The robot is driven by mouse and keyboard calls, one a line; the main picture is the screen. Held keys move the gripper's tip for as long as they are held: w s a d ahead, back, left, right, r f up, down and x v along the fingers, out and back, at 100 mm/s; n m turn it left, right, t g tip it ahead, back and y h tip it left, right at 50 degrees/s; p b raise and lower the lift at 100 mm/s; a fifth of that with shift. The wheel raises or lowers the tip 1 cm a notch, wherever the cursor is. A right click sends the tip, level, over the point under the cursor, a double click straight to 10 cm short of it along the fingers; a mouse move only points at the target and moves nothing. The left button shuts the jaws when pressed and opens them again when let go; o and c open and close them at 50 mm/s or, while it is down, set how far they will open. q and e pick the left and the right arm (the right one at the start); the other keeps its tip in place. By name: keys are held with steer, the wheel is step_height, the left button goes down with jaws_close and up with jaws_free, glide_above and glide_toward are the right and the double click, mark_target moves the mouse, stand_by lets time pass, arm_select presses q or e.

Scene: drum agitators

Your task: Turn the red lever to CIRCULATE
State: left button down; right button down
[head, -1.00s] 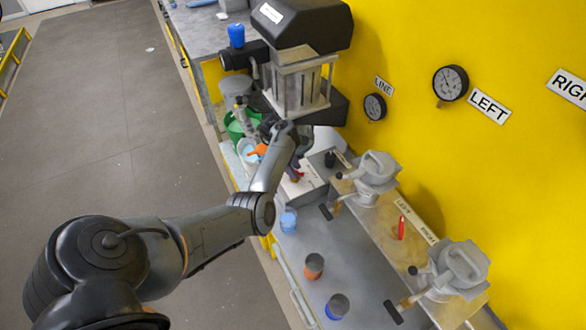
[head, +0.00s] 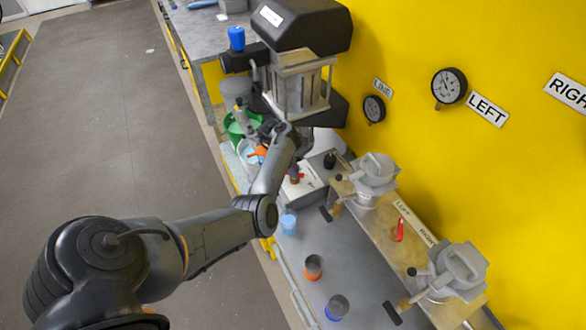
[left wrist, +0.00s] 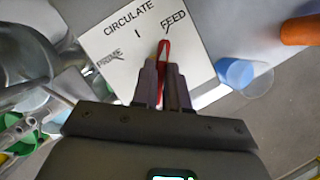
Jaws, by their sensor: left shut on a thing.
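The white selector panel (left wrist: 112,52) carries the words PRIME, CIRCULATE and FEED. It also shows in the head view (head: 305,187), partly covered by my left arm. The red lever (left wrist: 163,47) stands between the two fingers of my left gripper (left wrist: 164,70), which is shut on it. The lever's visible end is near the FEED word, to the right of the short mark under CIRCULATE. In the head view my left gripper (head: 294,172) is low over the panel, and its fingertips are hard to make out. My right gripper is in neither current view.
A second red lever (head: 400,230) sits on the LEFT/RIGHT board, near two grey lidded pots. A blue cup (head: 288,223), an orange cup (head: 313,267) and a dark blue cup (head: 337,307) stand on the bench. A green bucket (head: 234,128) is beyond my arm.

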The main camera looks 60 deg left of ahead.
arm_select(q)
steer(key=shift+d+r+n+t+y+p, duration=0.1)
steer(key=shift+n+t+y+p, duration=0.3)
steer(key=shift+n, duration=1.6)
steer(key=shift+n+y+b, duration=0.3)
steer(key=shift+n+y, duration=0.6)
steer(key=shift+n, duration=1)
steer(key=c, duration=1.1)
jaws_free()
steer(key=shift+s+d, duration=0.1)
steer(key=shift+c, duration=0.2)
steer(key=p+v, duration=0.7)
steer(key=v, duration=0.3)
steer(key=shift+s+r, duration=0.25)
steer(key=shift+r, duration=0.05)
